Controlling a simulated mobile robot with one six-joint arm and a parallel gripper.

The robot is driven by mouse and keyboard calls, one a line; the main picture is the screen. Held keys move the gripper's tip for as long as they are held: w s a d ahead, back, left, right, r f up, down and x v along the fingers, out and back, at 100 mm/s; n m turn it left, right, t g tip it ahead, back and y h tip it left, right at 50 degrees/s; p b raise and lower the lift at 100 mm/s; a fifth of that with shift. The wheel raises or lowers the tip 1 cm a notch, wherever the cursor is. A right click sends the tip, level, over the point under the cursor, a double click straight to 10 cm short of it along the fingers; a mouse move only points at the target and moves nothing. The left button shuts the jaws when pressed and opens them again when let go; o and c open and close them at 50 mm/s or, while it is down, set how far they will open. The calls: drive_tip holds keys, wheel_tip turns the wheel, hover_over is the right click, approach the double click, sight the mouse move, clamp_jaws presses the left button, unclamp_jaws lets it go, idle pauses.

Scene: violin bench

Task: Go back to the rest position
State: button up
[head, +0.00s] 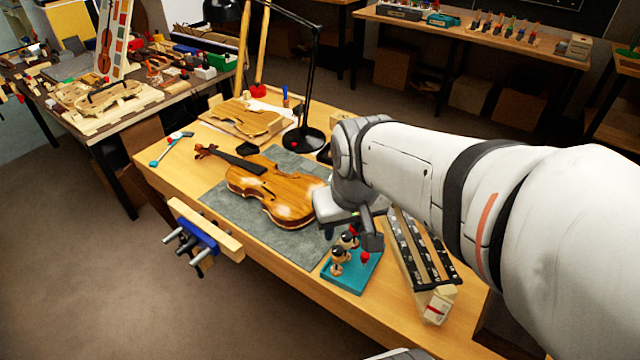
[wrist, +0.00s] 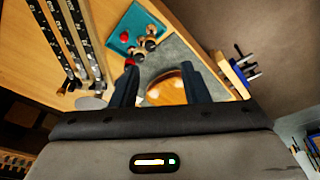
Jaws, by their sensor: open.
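My gripper (head: 352,232) hangs over the workbench, just right of the violin's lower end in the head view. In the wrist view my gripper (wrist: 158,82) shows its two dark fingers spread apart with nothing held between them. The violin (head: 265,188) lies on a grey mat (head: 212,203), and part of its body (wrist: 168,92) shows beyond the fingers in the wrist view. A teal tray (head: 350,277) with small wooden pieces and a red one stands below my gripper. It also shows in the wrist view (wrist: 118,40).
A rack of dark labelled strips (head: 420,250) lies right of the tray. A black lamp (head: 303,138) stands behind the violin. A blue vise (head: 200,238) sticks out from the bench front (head: 290,275). A cluttered second bench (head: 125,110) is at the left.

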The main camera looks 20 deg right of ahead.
drive_tip(key=shift+s+a+r, duration=0.3)
drive_tip(key=shift+s, duration=0.35)
drive_tip(key=shift+s+a+r, duration=0.25)
drive_tip(key=shift+s+r, duration=0.05)
drive_tip(key=shift+s, duration=0.3)
idle(0.5)
